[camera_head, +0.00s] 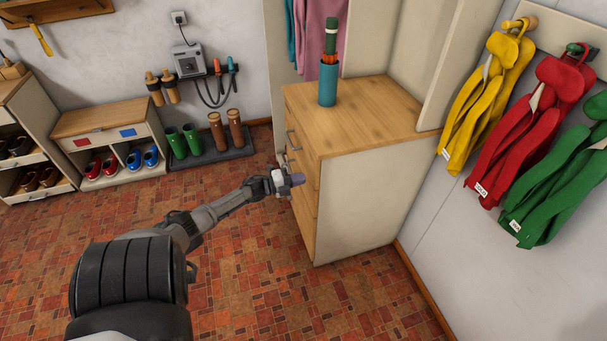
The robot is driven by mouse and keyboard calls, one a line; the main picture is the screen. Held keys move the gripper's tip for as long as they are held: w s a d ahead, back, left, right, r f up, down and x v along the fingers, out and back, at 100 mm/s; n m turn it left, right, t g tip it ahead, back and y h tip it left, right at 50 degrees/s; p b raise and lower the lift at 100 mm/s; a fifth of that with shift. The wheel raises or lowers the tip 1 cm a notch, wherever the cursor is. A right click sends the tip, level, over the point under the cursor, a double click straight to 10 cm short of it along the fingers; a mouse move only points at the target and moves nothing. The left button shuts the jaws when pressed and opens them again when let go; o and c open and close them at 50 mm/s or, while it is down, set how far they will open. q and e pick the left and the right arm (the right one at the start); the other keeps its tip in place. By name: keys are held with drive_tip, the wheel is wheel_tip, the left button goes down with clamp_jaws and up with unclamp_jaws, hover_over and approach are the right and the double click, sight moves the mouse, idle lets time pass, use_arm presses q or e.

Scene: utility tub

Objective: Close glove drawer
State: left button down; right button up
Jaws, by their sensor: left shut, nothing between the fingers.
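A wooden-topped drawer cabinet (362,190) stands right of centre, its drawer fronts facing left. The upper drawer front (298,140) has a metal handle, and more drawer fronts (304,203) lie below it. No drawer is seen clearly standing out from the cabinet, and my gripper partly covers the fronts. I cannot tell which one is the glove drawer. My left gripper (297,180) is shut and empty at the drawer fronts, about mid-height; I cannot tell whether it touches. My right gripper is not in view.
A teal cup (328,84) with a green-topped item stands on the cabinet. Yellow (487,95), red (535,125) and green (555,185) garments hang on the right wall. A shoe bench (107,128) and boots on a mat (212,157) stand at the back. The tiled floor left of the cabinet is clear.

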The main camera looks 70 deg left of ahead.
use_arm(q)
drive_tip(key=s+p, duration=0.1)
drive_tip(key=s, duration=0.9)
drive_tip(key=shift+s, duration=0.2)
drive_tip(key=shift+a, duration=0.1)
